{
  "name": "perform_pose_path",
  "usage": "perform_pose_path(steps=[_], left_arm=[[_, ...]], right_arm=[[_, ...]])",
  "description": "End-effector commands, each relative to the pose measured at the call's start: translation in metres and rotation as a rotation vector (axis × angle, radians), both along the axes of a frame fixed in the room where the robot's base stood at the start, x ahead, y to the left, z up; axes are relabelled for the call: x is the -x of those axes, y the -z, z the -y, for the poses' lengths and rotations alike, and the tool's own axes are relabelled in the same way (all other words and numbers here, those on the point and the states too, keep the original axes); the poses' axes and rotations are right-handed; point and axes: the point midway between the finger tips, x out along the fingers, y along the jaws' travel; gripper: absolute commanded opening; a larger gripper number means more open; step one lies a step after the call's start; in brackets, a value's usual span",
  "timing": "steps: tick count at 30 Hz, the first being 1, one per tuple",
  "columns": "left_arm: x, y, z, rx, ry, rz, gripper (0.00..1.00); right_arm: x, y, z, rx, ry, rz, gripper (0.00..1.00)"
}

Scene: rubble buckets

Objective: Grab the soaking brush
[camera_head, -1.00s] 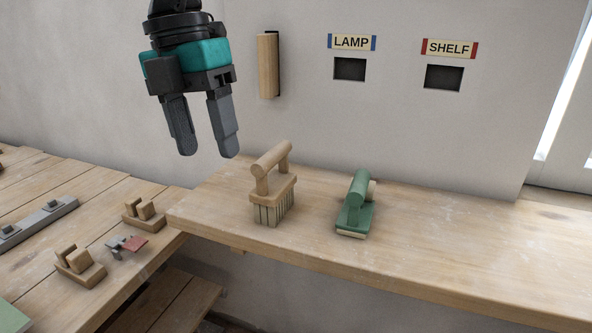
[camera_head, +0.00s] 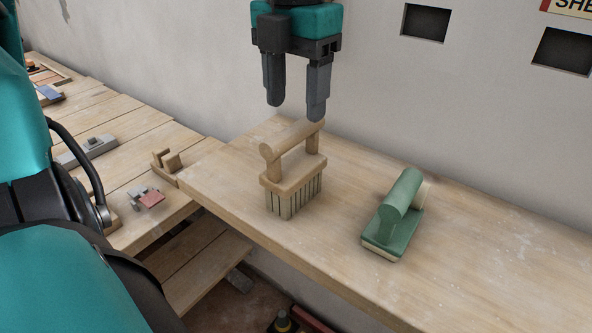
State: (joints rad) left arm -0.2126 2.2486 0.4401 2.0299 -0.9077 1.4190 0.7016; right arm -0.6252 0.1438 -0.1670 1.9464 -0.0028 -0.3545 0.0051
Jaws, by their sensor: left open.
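A wooden block brush (camera_head: 292,177) with a round handle on two posts and thick bristles stands upright on the wooden shelf board (camera_head: 335,265). My left gripper (camera_head: 295,112) is open and empty, fingers pointing down, just above and behind the brush's handle in the picture. The right fingertip overlaps the handle's far end in view; I cannot tell if it touches. A green tool (camera_head: 395,215) with a round handle and a pale base lies to the right of the brush. My right gripper is out of view.
A lower slatted bench (camera_head: 110,155) at left holds a wooden holder (camera_head: 165,165), a small grey and red piece (camera_head: 147,198) and a grey bar (camera_head: 88,148). The wall has two dark slots (camera_head: 425,23). The board's right side is clear.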

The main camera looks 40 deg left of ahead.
Motion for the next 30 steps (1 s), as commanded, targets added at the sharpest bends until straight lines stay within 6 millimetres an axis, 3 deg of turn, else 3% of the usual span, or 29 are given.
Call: perform_pose_path(steps=[18, 26, 30], left_arm=[[0.005, 0.068, 0.001, 0.001, -0.001, -0.001, 0.60], [0.005, 0.070, 0.001, 0.002, -0.001, 0.001, 0.59], [0.005, 0.070, 0.001, 0.002, -0.001, 0.001, 0.45]], right_arm=[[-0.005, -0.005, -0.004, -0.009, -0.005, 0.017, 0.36], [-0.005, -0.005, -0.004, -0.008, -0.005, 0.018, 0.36], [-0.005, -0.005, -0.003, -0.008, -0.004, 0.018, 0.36]])
